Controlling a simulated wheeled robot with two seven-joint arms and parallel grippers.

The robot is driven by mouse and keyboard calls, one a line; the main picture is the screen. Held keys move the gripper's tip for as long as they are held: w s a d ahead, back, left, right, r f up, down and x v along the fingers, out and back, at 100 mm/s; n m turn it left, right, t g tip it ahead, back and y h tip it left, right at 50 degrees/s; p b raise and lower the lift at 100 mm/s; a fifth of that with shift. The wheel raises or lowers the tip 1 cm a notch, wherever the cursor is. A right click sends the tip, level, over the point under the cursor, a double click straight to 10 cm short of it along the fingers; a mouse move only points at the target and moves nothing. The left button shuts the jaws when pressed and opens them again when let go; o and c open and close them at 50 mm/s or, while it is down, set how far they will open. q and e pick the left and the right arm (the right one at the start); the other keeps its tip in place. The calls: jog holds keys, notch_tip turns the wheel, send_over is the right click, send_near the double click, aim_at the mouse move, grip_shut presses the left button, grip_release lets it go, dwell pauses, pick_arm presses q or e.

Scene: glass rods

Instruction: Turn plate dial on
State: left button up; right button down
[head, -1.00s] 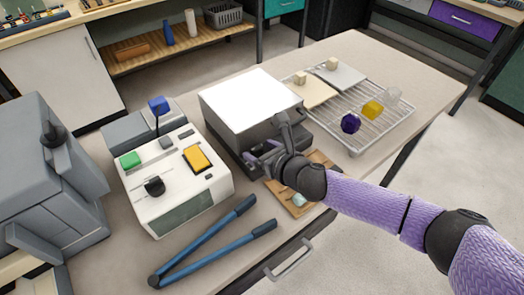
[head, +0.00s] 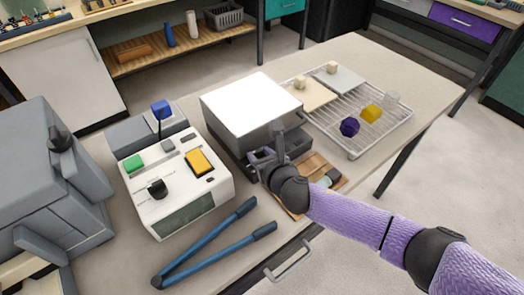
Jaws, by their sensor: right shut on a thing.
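The plate (head: 252,96) is a low box with a bright white top and a dark metallic front, in the middle of the bench. My right gripper (head: 263,158) is at the front of its dark base, with its wrist just in front. The gripper is shut on a small part there, which looks like the plate dial. The fingers hide the dial, so its turn cannot be read. My left gripper is not in view.
A white device (head: 182,210) with a black knob and coloured buttons stands to the left. Blue-handled tongs (head: 212,248) lie in front. A wooden board (head: 312,168) is right beside my wrist. A wire rack (head: 372,128) holding coloured pieces stands to the right.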

jog(key=m+h, duration=0.1)
jog(key=h, duration=0.1)
jog(key=m+t+h+p, duration=0.1)
jog(key=m, duration=0.1)
jog(key=shift+s+a+h, duration=0.1)
jog(key=shift+a+h, duration=0.25)
jog(key=shift+h, duration=0.05)
jog(key=shift+a+m+h, duration=0.2)
jog(key=shift+m+h, duration=1.6)
jog(key=shift+c, duration=1.4)
grip_release()
